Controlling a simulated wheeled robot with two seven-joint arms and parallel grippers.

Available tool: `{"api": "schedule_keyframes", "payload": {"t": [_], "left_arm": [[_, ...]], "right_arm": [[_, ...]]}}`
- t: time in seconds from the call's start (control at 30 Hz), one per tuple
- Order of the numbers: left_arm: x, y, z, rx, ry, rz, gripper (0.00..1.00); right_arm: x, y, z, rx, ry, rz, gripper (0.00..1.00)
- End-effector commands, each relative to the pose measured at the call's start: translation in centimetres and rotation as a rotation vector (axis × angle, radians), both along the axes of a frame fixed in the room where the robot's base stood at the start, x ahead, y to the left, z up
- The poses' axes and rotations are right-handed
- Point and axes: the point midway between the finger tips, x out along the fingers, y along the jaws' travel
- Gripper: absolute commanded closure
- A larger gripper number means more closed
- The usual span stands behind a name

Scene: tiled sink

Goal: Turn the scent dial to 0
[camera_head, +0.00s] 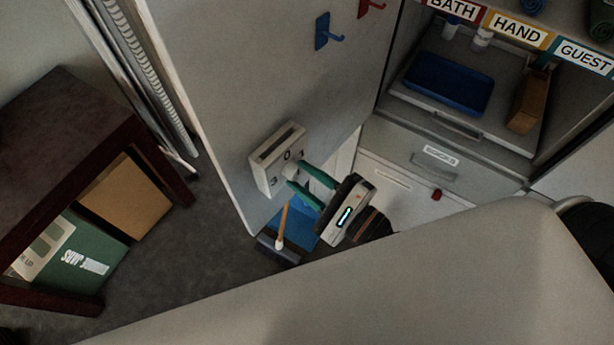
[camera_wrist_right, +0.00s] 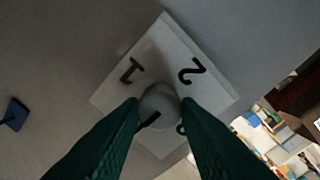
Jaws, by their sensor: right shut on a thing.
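The scent dial (camera_head: 262,172) is a pale box with a slot on top, fixed on the grey panel; 0, 1 and 3 show on its face. My right gripper (camera_head: 293,182) has green fingers shut on its round knob. In the right wrist view, the fingertips (camera_wrist_right: 160,107) press both sides of the grey knob (camera_wrist_right: 160,99). The dial's square face (camera_wrist_right: 165,45) shows 1 and 2 above the knob. A dark mark shows at the knob's lower left, and another digit is partly hidden by the right finger. My left gripper is out of view.
Blue and red hooks (camera_head: 323,32) stick out above the dial. A brush-like tool (camera_head: 280,243) and a blue item are below it. An open cabinet with a blue tray (camera_head: 447,84) is at right. A dark shelf (camera_head: 62,130) with folders stands at left.

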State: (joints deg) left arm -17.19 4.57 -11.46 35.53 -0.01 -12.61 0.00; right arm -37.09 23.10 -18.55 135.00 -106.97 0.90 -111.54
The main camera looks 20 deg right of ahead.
Motion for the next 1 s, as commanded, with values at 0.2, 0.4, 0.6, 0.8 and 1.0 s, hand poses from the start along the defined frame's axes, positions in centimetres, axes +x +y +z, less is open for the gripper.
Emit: {"api": "schedule_keyframes", "payload": {"t": [0.2, 0.4, 0.6, 0.8, 1.0], "left_arm": [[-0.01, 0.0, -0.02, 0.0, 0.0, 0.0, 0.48], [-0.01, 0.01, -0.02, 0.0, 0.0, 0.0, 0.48], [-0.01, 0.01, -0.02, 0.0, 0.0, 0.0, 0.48], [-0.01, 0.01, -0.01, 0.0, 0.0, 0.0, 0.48], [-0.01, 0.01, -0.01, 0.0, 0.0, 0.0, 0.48]], "right_arm": [[-0.03, 0.01, -0.19, -0.024, -0.009, 0.0, 0.93], [-0.03, 0.0, -0.18, -0.024, -0.01, 0.001, 0.93], [-0.02, 0.01, -0.17, -0.023, -0.009, 0.001, 0.59], [-0.01, 0.0, -0.09, -0.022, -0.011, 0.001, 0.48], [0.0, 0.01, -0.05, -0.02, -0.011, 0.0, 0.48]]}}
